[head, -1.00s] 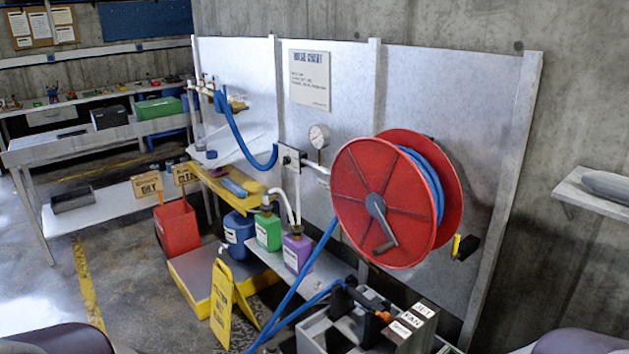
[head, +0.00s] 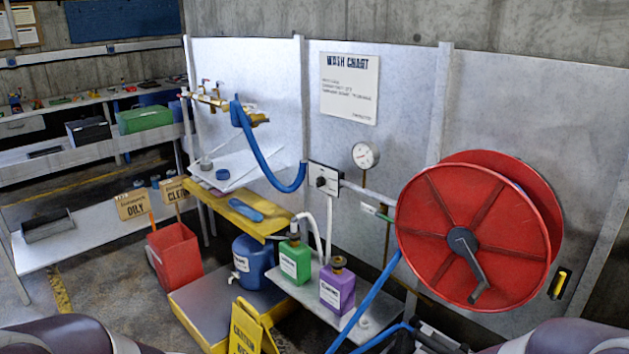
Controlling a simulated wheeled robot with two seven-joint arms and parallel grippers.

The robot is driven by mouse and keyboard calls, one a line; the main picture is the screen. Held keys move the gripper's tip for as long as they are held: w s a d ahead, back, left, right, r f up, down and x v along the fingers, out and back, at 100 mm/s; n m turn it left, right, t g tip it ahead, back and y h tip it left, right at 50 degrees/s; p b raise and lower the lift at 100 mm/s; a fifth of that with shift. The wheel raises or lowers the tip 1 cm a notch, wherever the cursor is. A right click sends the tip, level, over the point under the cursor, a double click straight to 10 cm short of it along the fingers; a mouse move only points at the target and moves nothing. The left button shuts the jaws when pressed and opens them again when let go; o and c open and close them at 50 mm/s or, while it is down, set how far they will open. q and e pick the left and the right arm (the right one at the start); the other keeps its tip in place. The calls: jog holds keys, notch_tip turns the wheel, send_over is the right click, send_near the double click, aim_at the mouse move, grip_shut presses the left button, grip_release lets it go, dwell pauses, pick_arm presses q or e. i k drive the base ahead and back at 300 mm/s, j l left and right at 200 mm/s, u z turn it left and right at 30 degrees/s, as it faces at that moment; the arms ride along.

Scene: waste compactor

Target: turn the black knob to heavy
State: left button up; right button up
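A small black knob (head: 321,182) sits on a pale rectangular plate (head: 331,172) fixed to the metal splash panel. It is left of the red hose reel and below the wash chart. Any marks around the knob are too small to read, so I cannot tell which setting it points to. Neither of my grippers shows. Only dark rounded parts of my own body show at the bottom left and bottom right corners.
A red hose reel (head: 470,235) stands out from the panel at right. A blue hose (head: 265,165) hangs left of the knob. A green jug (head: 295,262) and a purple jug (head: 337,287) stand below. A yellow caution sign (head: 245,328) is in front. A round gauge (head: 365,155) is above right.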

aim_at(320, 181)
jog(key=i+j+z, duration=0.15)
jog(key=z, duration=0.2)
jog(key=i+j+z, duration=0.15)
jog(key=z, duration=0.2)
jog(key=i+j+z, duration=0.1)
jog(key=z, duration=0.3)
jog(key=i+j, duration=0.15)
jog(key=j, duration=0.35)
jog(key=i+j+z, duration=0.15)
jog(key=j, duration=0.35)
jog(key=i+j, duration=0.1)
jog(key=j, duration=0.45)
jog(key=i+j+z, duration=0.1)
jog(key=j, duration=0.4)
jog(key=i+j+z, duration=0.1)
jog(key=j, duration=0.45)
